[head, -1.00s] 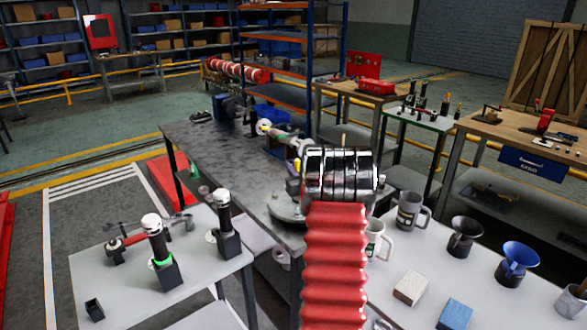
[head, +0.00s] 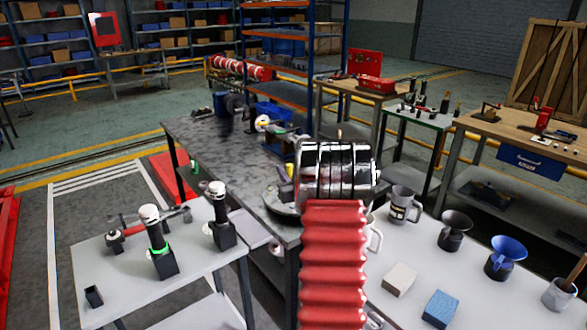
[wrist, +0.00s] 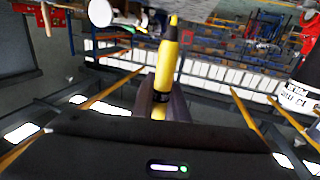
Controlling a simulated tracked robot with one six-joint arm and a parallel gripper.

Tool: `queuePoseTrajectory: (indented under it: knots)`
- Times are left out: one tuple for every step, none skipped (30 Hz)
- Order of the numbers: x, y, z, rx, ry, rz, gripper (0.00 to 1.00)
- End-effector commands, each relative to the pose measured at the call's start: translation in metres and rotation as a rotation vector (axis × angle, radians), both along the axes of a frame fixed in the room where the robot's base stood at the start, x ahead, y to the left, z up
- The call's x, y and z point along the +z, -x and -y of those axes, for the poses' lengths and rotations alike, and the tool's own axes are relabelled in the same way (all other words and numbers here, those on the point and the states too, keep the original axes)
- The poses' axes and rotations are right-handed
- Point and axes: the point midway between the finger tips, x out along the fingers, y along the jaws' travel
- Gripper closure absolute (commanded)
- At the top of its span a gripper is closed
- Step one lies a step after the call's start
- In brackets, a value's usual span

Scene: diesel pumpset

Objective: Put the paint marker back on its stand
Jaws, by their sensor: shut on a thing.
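The paint marker (wrist: 167,65) is yellow with a black band and a yellow tip. In the wrist view it stands out between the dark fingers of my gripper (wrist: 165,100), which is shut on it, tip away from the camera. In the head view my red-sleeved arm hides the gripper; a small yellow bit (head: 289,170) shows left of the arm, perhaps the marker. I cannot tell which thing is its stand. A small empty black square holder (head: 94,297) is at the front of the left table.
The left table (head: 205,285) also bears two black stands (head: 164,264) with white-topped dark tools and a red hammer-like tool (head: 128,232). The dark bench (head: 205,145) lies behind. The right table (head: 405,310) has mugs, a blue funnel cup (head: 505,258) and two blocks.

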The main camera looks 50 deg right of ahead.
Motion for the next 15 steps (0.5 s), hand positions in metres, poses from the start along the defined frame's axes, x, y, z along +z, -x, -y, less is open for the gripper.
queuePoseTrajectory:
  knots:
    - [-0.001,-0.002,-0.01,0.008,-0.001,0.0,1.0]
    - [-0.002,-0.003,-0.016,0.014,-0.002,0.0,1.0]
    - [-0.004,-0.005,-0.025,0.021,-0.003,-0.001,1.0]
    - [-0.005,-0.006,-0.031,0.027,-0.002,0.0,1.0]
    - [-0.005,-0.007,-0.038,0.033,-0.001,0.0,1.0]
    - [-0.007,-0.01,-0.05,0.044,-0.002,-0.001,1.0]
    - [-0.008,-0.011,-0.058,0.051,-0.003,-0.001,1.0]
    - [-0.01,-0.013,-0.067,0.059,-0.004,0.0,1.0]
    - [-0.012,-0.016,-0.082,0.073,-0.003,-0.001,1.0]
    - [-0.013,-0.018,-0.094,0.083,-0.003,-0.001,1.0]
    - [-0.015,-0.02,-0.105,0.093,-0.003,-0.001,1.0]
    - [-0.017,-0.023,-0.122,0.107,-0.003,-0.001,1.0]
    - [-0.019,-0.025,-0.133,0.117,-0.003,-0.002,1.0]
    - [-0.021,-0.028,-0.145,0.128,-0.004,-0.001,1.0]
    - [-0.023,-0.03,-0.16,0.14,-0.003,-0.001,1.0]
